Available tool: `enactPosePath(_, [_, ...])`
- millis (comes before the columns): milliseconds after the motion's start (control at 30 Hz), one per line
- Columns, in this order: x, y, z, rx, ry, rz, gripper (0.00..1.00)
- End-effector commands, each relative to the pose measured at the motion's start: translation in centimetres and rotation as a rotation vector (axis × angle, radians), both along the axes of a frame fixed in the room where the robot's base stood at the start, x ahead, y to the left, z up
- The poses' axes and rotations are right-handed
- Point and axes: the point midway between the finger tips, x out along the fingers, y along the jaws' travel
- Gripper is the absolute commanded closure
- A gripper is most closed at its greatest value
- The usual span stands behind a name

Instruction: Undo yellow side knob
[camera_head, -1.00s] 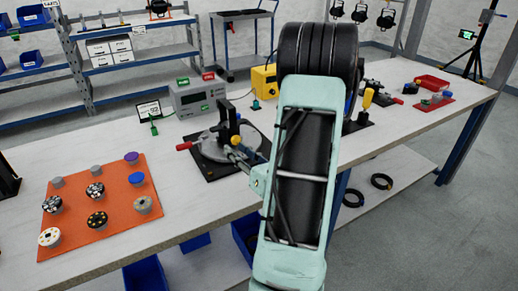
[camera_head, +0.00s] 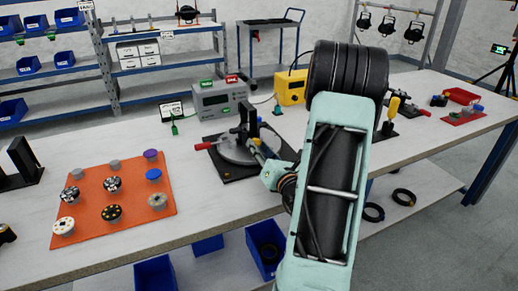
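A fixture stands on a black plate (camera_head: 234,178) mid-table, with a grey round body (camera_head: 232,150), a black upright bracket (camera_head: 248,116) and a red handle (camera_head: 204,146). My mint and black arm reaches in from the lower right.
An orange mat (camera_head: 80,187) with several knobs lies at the left. A grey meter box (camera_head: 219,98) and a yellow box (camera_head: 291,87) stand behind the fixture. Bare table lies between mat and fixture.

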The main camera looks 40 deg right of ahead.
Motion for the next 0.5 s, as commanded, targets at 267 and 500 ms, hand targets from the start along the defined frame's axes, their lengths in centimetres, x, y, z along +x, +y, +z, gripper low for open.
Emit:
enactPosePath(267, [0.42,-0.11,0.0,0.0,0.0,-0.001,0.7])
enactPosePath(500, [0.39,-0.12,0.0,0.0,0.0,-0.001,0.9])
